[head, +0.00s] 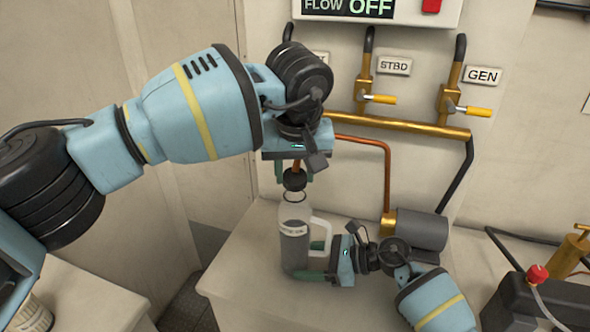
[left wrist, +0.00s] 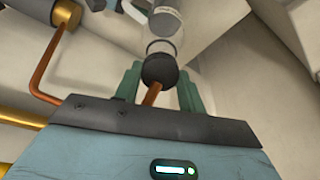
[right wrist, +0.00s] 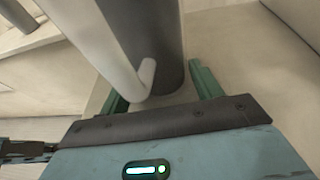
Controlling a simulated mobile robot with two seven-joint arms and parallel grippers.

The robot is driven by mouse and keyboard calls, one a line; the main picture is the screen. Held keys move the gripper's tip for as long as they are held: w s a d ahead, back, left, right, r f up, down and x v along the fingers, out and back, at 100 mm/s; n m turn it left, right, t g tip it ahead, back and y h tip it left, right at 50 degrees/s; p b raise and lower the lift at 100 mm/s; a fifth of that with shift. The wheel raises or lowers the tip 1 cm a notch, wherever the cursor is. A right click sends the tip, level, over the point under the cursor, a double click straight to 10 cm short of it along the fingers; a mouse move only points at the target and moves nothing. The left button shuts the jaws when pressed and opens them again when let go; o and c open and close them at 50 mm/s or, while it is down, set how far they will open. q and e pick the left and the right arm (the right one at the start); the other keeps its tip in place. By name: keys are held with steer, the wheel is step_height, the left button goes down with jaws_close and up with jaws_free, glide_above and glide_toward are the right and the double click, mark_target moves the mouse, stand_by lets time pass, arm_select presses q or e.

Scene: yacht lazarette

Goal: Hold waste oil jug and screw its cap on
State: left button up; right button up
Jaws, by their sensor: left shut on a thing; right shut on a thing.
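My left gripper (head: 293,173) points down above the jug, shut on the round black cap (head: 295,180). The cap also shows between the green fingers in the left wrist view (left wrist: 159,70). A thin dark ring (left wrist: 160,46) shows between cap and jug. I cannot tell whether cap and neck touch.
Behind are a copper pipe (head: 387,175), brass valves (head: 372,98) with yellow handles, and a grey cylinder (head: 422,231). A black container with a red knob (head: 537,274) stands at right. The counter's front left (head: 235,265) is bare.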

arm_select(q)
steer(key=shift+f, duration=1.1)
stand_by(1.1)
steer(key=shift+r, duration=0.1)
steer(key=shift+r, duration=1.05)
arm_select(e)
steer(key=o, duration=1)
steer(key=shift+c, duration=0.2)
steer(key=shift+d, duration=0.1)
steer(key=v, duration=1.2)
arm_select(q)
steer(key=shift+f, duration=0.1)
arm_select(e)
steer(key=shift+s, duration=0.1)
